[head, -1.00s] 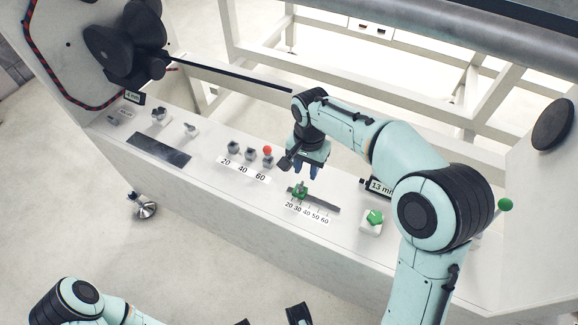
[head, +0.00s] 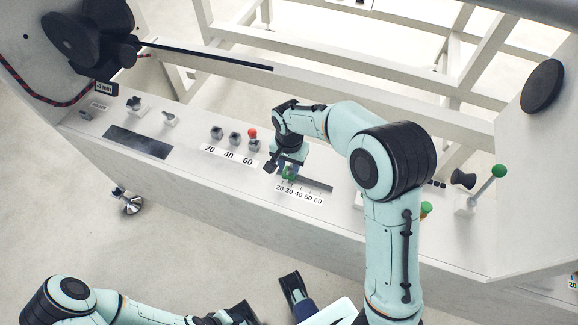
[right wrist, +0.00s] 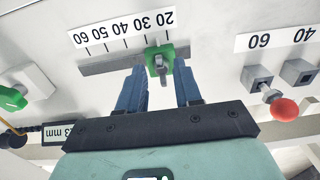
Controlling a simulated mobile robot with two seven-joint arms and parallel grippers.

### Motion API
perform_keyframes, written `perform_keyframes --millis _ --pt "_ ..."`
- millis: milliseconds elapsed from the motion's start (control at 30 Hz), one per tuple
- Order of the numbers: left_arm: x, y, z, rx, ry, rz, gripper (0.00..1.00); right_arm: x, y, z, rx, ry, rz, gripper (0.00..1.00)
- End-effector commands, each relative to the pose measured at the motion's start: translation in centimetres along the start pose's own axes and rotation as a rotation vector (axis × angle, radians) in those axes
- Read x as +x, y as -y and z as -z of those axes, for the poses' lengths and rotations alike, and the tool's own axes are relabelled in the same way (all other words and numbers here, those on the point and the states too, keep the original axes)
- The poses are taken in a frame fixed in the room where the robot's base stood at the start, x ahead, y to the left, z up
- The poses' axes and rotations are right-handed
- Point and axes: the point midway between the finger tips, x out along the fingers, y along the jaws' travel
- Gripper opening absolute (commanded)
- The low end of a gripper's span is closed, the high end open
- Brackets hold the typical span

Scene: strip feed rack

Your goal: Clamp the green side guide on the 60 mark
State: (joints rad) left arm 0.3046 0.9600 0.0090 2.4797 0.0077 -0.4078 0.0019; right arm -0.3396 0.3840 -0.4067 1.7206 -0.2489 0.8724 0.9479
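The green side guide (head: 291,175) sits on its dark slotted rail (head: 318,187), at the low end of the printed scale near the 20 mark. In the right wrist view the guide (right wrist: 160,60), with a small grey lever on it, stands between the two blue fingers of my right gripper (right wrist: 160,85). These fingers are apart, with a gap to the guide on each side. In the head view my right gripper (head: 287,172) is over the guide and partly hides it. The 60 mark (head: 318,201) is at the rail's far right.
Left of the rail is a row of grey blocks, one with a red knob (head: 253,133), above a second 20-40-60 scale (head: 229,156). A green-topped lever (head: 498,171) stands at the right. A green knob (right wrist: 12,98) and a 13 mm display show in the right wrist view.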

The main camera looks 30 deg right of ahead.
Motion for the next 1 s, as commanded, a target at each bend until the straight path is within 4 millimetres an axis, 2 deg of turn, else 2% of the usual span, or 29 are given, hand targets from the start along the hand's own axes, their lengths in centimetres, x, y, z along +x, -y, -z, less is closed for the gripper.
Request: perform_keyframes --millis 133,400,433,500,533,1000 --pt "0.12 -0.01 0.07 0.001 -0.002 -0.001 0.43 0.86 -0.01 0.00 0.000 0.000 0.000 0.34" --pt "0.10 -0.02 0.06 0.001 -0.002 -0.001 0.43 0.94 0.01 0.00 0.000 0.000 0.001 0.34" --pt "0.10 -0.02 0.06 0.001 -0.002 -0.001 0.43 0.94 0.01 0.00 0.000 0.000 0.001 0.28" --pt "0.10 -0.02 0.06 0.001 -0.002 -0.001 0.43 0.93 0.01 0.00 0.000 0.000 0.001 0.05" --pt "0.10 -0.02 0.06 0.001 -0.002 -0.001 0.43 0.93 0.01 0.00 0.000 0.000 0.001 0.00" --pt "-0.09 -0.05 -0.05 0.000 0.001 0.000 0.43 0.85 -0.05 0.03 -0.063 0.000 0.001 0.00"
